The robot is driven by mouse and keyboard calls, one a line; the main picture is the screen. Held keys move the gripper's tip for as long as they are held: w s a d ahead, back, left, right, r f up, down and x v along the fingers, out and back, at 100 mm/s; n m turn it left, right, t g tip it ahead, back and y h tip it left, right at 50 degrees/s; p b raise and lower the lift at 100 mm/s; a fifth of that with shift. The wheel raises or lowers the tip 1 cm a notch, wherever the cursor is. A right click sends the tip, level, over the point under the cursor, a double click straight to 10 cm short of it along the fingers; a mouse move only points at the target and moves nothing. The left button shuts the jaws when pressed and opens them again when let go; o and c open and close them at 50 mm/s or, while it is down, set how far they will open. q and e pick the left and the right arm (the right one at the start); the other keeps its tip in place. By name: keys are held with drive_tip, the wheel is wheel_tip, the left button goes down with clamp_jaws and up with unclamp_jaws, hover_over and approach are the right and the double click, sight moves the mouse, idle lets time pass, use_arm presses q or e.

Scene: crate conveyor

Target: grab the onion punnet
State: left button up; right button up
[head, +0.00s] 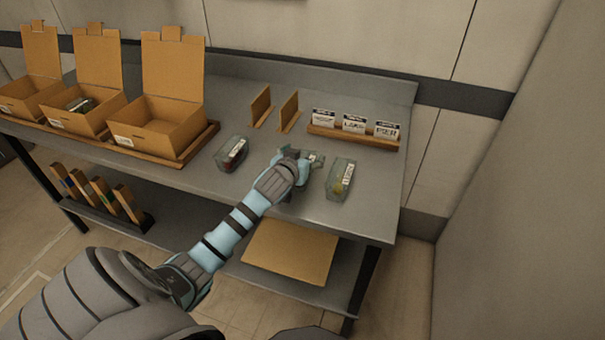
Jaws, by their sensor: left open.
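Three clear punnets stand on the grey table. The left one (231,153) has dark red contents and a white label. The middle one (316,158) is largely hidden behind my left gripper (296,160). The right one (340,179) has yellowish contents and a white label. I cannot tell for certain which is the onion punnet. My left gripper is open and over or beside the middle punnet; its fingertips are hard to make out, and I cannot tell whether it touches. My right gripper is not in view.
Several open cardboard boxes (165,122) stand on a wooden tray at the left; one holds a dark packed item. Two upright wooden dividers (289,111) and a rack of label cards (353,136) stand behind the punnets. A cardboard sheet (290,252) lies on the lower shelf.

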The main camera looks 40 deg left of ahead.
use_arm(q)
drive_tip(key=shift+w+a+f, duration=0.1)
drive_tip(key=shift+w+f, duration=0.05)
drive_tip(key=shift+w, duration=0.2)
drive_tip(key=shift+s, duration=0.1)
drive_tip(key=c, duration=1.2)
drive_tip(key=shift+c, duration=0.3)
